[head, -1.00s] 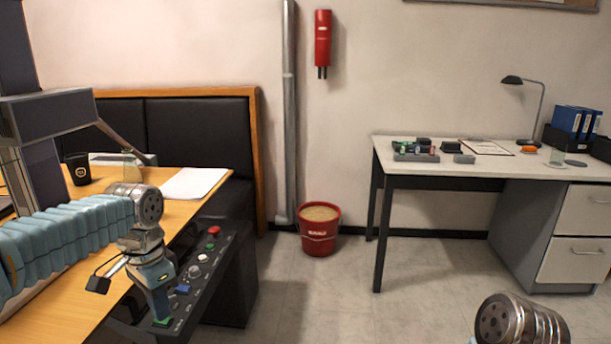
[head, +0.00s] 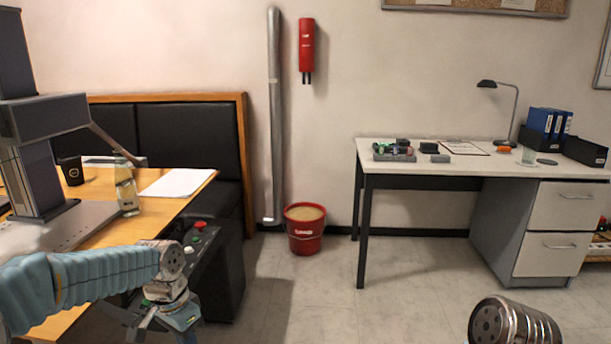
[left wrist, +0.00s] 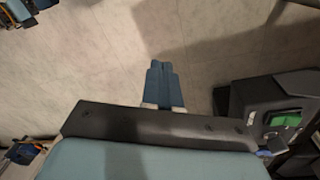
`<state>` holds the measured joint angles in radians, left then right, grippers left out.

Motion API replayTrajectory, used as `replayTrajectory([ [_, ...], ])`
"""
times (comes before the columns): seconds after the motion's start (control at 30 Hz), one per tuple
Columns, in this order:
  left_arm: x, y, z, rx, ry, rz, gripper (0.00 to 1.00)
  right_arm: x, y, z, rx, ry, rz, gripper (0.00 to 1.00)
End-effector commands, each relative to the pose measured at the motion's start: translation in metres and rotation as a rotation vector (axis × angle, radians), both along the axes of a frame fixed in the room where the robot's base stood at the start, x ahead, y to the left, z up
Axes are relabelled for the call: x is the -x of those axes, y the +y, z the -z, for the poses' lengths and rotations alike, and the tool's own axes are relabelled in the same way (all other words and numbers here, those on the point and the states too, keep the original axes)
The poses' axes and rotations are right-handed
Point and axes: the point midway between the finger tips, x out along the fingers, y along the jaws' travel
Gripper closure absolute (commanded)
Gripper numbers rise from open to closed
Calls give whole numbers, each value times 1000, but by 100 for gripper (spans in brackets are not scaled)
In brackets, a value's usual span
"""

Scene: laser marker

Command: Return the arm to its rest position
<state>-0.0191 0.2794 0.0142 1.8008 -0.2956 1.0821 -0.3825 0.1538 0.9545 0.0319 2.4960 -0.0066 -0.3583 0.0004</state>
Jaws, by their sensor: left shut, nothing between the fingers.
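My left arm, with a pale blue ribbed sleeve, reaches in from the lower left of the head view. Its gripper (head: 178,326) is low at the bottom edge, in front of the desk's dark control panel (head: 197,250), and its tips are cut off there. In the left wrist view the blue fingers of my left gripper (left wrist: 161,66) lie together, shut and empty, over bare floor. Of my right arm only a metallic link shows at the bottom right of the head view; its gripper is out of view.
The wooden desk (head: 180,208) holds a grey machine (head: 45,125), a bottle (head: 126,190) and a black cup (head: 71,171). A red bucket (head: 305,232) and a white table (head: 440,172) stand beyond clear floor.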

Motion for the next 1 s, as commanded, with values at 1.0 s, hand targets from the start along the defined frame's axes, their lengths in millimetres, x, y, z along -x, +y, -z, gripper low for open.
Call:
replayTrajectory([
  [1.0, 177, -133, 321, 286, 120, -677, 100, 0, 0, 0, 0, 0, 0, 60],
])
